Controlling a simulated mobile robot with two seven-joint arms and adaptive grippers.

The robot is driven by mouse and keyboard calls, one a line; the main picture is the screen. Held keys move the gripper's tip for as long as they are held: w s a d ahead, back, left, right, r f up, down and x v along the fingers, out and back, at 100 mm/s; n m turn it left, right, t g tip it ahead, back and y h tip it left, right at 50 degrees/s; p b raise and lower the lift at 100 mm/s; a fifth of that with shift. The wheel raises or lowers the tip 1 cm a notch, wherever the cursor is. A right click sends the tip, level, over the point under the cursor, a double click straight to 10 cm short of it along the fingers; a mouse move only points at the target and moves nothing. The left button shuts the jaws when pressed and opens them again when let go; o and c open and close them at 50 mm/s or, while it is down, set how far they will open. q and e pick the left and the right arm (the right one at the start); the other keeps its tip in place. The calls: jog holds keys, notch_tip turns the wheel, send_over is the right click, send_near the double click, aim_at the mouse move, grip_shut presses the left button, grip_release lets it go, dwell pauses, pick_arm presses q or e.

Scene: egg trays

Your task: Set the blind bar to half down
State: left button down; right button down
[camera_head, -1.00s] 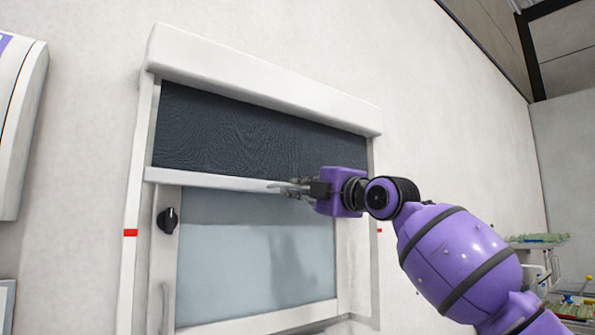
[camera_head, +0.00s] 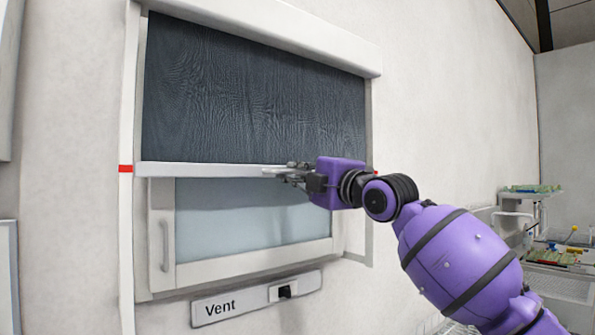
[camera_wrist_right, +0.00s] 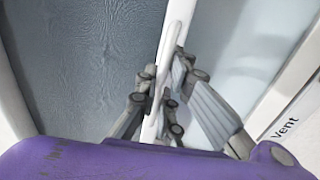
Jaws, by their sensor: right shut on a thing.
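The dark blind (camera_head: 250,95) hangs from the white housing at the top of the window, with a white bar (camera_head: 200,170) along its lower edge. The bar's left end is level with a red mark (camera_head: 126,169) on the left frame. Another red mark (camera_head: 376,172) shows at the right, close to the bar's height. My right gripper (camera_head: 285,173) is shut on the bar near its right part. In the right wrist view the fingers (camera_wrist_right: 155,100) close around the white bar (camera_wrist_right: 172,50). My left gripper is not in view.
Below the bar is the window's pale pane (camera_head: 250,212) with a handle (camera_head: 165,245) at its left. A "Vent" panel (camera_head: 240,302) with a black switch sits below. A rack with trays (camera_head: 560,255) stands at the far right.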

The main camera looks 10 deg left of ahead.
jog(key=c, duration=2.2)
grip_release()
jog(key=shift+s+a, duration=0.1)
jog(key=shift+o, duration=0.2)
jog(key=shift+s+r, duration=0.1)
jog(key=shift+d, duration=0.3)
jog(key=v, duration=1.1)
jog(key=shift+s, duration=0.35)
